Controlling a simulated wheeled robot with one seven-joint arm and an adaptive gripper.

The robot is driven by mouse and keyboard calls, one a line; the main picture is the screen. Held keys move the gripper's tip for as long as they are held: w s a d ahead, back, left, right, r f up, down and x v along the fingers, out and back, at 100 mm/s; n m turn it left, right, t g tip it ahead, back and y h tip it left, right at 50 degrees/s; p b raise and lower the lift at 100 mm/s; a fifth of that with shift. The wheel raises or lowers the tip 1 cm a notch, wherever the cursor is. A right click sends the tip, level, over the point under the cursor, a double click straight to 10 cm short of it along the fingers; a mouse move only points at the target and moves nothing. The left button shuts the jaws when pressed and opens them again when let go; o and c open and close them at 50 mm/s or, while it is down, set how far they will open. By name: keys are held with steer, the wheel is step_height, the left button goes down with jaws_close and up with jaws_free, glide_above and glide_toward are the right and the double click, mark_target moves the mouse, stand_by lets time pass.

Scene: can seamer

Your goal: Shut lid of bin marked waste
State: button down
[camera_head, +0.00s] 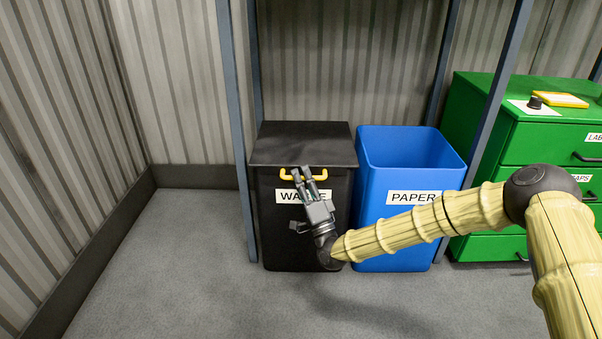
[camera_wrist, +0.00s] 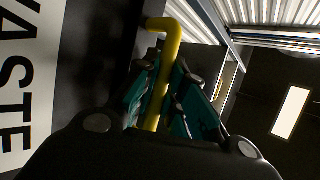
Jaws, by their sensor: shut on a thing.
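The black waste bin (camera_head: 277,235) stands against the back wall, with a white label (camera_head: 287,197) reading WASTE, partly hidden by my gripper. Its dark lid (camera_head: 302,143) lies flat over the top and looks shut. A yellow handle (camera_head: 288,175) runs along the lid's front edge. My gripper (camera_head: 307,174) reaches up in front of the bin and is shut on the yellow handle. In the wrist view the handle (camera_wrist: 168,75) passes between the gripper's fingers (camera_wrist: 165,95), and the WASTE label (camera_wrist: 22,85) shows at the left.
An open blue bin (camera_head: 365,200) marked PAPER stands just right of the waste bin. A green drawer cabinet (camera_head: 490,150) is farther right, with a yellow item (camera_head: 561,100) on top. Blue-grey posts (camera_head: 236,130) frame the bins. The floor (camera_head: 180,270) at the left is clear.

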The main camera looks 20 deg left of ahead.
steer(key=shift+s+f, duration=0.3)
steer(key=shift+f, duration=0.25)
steer(key=c, duration=1.8)
jaws_free()
steer(key=shift+o, duration=0.2)
steer(key=shift+w, duration=0.1)
steer(key=shift+w+r, duration=0.1)
steer(key=shift+r, duration=0.1)
steer(key=v, duration=1.2)
